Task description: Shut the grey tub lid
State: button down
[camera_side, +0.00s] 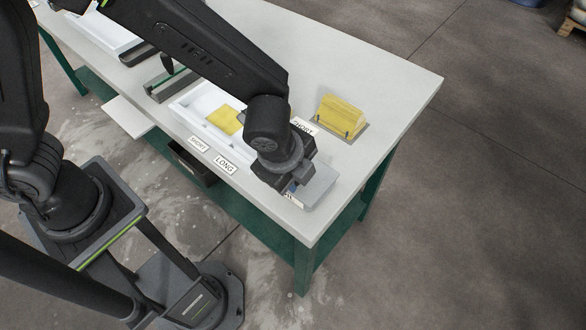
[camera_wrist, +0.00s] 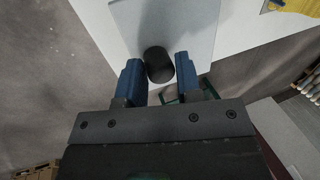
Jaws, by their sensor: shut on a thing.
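The grey tub lid (camera_side: 319,189) is a flat pale grey panel near the table's front right corner, partly behind my gripper (camera_side: 291,190) in the side view. In the wrist view the grey lid (camera_wrist: 182,22) fills the top middle, with a dark round knob (camera_wrist: 158,62) at its near edge. My gripper (camera_wrist: 159,76) has its two blue fingers on either side of this knob and is shut on it. The tub below is hidden, and I cannot tell how far the lid stands open.
A yellow stack (camera_side: 342,116) stands on a grey plate behind the lid. The table's right side (camera_side: 395,90) is clear.

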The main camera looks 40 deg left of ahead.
jog(key=shift+s+a+f, duration=0.15)
jog(key=shift+s+f, duration=0.25)
jog(key=shift+f, duration=0.1)
jog(key=c, duration=0.7)
grip_release()
jog(key=shift+c, duration=0.2)
jog(key=shift+w+r, duration=0.1)
jog(key=shift+r, duration=0.3)
jog(key=v, duration=1.3)
jog(key=shift+r, duration=0.15)
jog(key=s+a+r+n+t, duration=0.1)
jog(key=s+a+r+n, duration=0.1)
jog(key=a+n, duration=0.7)
jog(key=s+a+r+n+t, duration=0.1)
jog(key=s+a+r+n, duration=0.2)
jog(key=a+n, duration=0.6)
jog(key=a+r, duration=0.1)
jog(key=a, duration=0.1)
jog(key=shift+s+a, duration=0.35)
jog(key=shift+a, duration=0.05)
